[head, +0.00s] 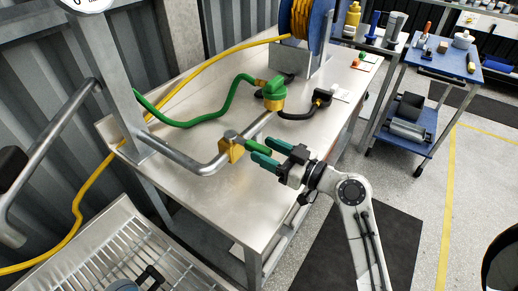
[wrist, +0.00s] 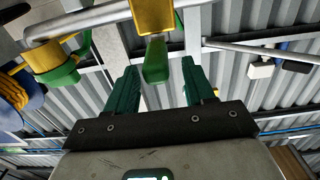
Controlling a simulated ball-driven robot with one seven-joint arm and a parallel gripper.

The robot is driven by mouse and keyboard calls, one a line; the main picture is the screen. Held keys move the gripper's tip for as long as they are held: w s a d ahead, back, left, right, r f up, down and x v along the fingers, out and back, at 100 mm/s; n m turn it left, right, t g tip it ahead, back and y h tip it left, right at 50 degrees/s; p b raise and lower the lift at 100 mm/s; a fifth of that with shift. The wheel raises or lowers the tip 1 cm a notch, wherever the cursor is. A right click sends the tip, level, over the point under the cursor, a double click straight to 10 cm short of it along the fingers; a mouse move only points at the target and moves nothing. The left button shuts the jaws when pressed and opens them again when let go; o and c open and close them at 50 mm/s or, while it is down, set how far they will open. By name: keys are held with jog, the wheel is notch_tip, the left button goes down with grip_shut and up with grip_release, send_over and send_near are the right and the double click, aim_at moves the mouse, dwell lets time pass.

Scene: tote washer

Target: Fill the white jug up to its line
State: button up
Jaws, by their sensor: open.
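In the wrist view the green lever (wrist: 155,62) hangs below the brass body (wrist: 152,16). My gripper (head: 252,152) is open, its teal fingers on either side of the lever. In the wrist view my gripper (wrist: 159,68) shows gaps between the lever and both fingers. I cannot make out a white jug with a line in either view.
The steel bench (head: 215,195) carries a second green-handled valve (head: 274,92), a green hose (head: 205,122) and a blue hose reel (head: 322,25). A slatted metal rack (head: 75,262) is at lower left. A blue cart (head: 435,55) stands at upper right.

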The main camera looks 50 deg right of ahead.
jog(key=s+b, duration=0.1)
jog(key=s, duration=0.6)
jog(key=shift+s+b, duration=0.25)
jog(key=shift+b, duration=0.15)
